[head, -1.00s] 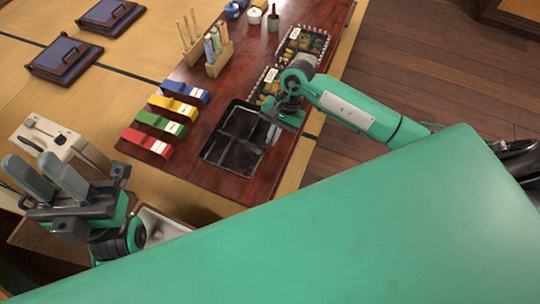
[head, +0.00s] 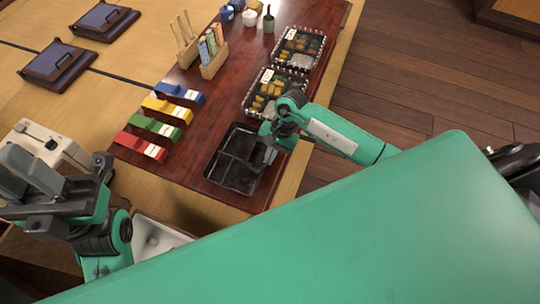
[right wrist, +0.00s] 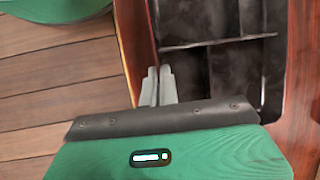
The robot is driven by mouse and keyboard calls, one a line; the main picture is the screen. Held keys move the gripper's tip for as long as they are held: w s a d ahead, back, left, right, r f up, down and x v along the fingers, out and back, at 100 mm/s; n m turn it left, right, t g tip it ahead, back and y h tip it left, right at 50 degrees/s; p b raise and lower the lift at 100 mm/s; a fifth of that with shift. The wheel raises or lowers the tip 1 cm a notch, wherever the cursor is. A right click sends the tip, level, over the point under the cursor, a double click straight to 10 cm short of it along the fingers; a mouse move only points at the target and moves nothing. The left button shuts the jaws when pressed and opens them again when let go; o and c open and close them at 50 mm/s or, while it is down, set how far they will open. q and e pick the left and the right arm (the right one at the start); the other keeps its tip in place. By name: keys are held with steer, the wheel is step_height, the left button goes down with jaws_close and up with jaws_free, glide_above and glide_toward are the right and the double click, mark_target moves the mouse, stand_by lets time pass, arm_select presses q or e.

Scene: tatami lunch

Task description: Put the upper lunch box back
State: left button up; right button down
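An empty black lunch box (head: 226,172) with several compartments is at the near end of the dark red table; it also shows at the top right of the right wrist view (right wrist: 235,75). My right gripper (head: 268,152) is at its right rim. In the right wrist view its fingers (right wrist: 158,84) are close together at the box's side wall and look shut on it. Whether the box touches the table is unclear. Two filled lunch boxes stand beyond: a nearer one (head: 262,92) and a farther one (head: 299,45). My left gripper (head: 28,170) is at the far left, open and empty.
Blue, yellow, green and red packets (head: 140,146) lie in a row left of the black box. A wooden holder (head: 214,66), a white pot (head: 250,17) and a dark cup (head: 268,22) stand farther back. Bare table (head: 200,135) lies between packets and box.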

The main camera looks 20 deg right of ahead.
steer(key=shift+f, duration=0.15)
steer(key=c, duration=1.7)
jaws_free()
